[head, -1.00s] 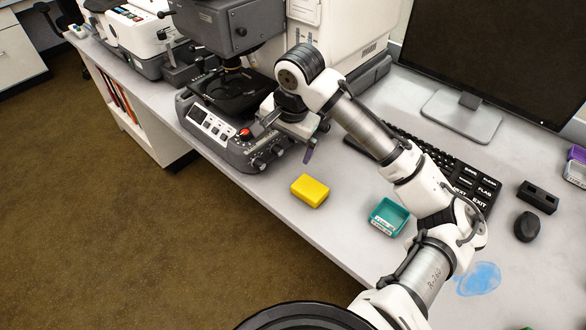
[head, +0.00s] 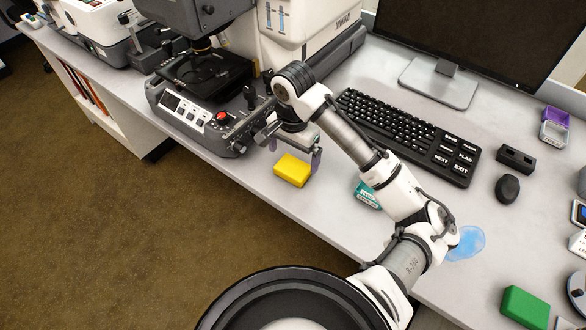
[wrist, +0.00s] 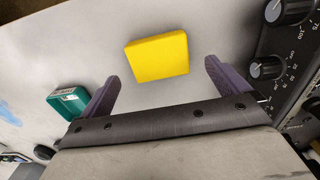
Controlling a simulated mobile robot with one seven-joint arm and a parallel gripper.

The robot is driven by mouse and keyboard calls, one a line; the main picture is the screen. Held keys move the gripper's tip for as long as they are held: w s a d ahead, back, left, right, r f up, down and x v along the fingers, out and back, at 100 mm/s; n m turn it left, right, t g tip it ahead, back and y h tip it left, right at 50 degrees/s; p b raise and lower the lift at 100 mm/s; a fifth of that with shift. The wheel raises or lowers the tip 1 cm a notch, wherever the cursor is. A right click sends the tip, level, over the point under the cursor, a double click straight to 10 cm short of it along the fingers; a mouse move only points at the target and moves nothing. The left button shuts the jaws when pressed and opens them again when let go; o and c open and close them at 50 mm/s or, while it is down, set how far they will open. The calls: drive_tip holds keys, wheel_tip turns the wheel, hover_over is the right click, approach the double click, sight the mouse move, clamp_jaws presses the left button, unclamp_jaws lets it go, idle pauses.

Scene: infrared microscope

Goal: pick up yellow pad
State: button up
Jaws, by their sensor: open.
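The yellow pad (head: 293,170) lies flat on the white desk near its front edge, in front of the microscope. In the wrist view the yellow pad (wrist: 158,57) is ahead of my fingers, roughly between their lines. My gripper (head: 294,154) is open and empty, just above and behind the pad in the head view. Its two purple fingers also show in the wrist view, with the gripper (wrist: 160,88) apart from the pad. Nothing hides the pad in the wrist view.
The microscope base (head: 200,115) with knobs stands close left of my gripper. A teal tray (head: 367,194) is right of the pad, partly behind my arm. A keyboard (head: 405,135) lies behind. A green block (head: 525,307) is at the lower right. The desk edge is near the pad.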

sight(294, 165)
drive_tip(key=shift+w+d+f+p, duration=0.15)
drive_tip(key=shift+f+p, duration=0.15)
drive_tip(key=shift+f, duration=1.85)
drive_tip(key=c, duration=1)
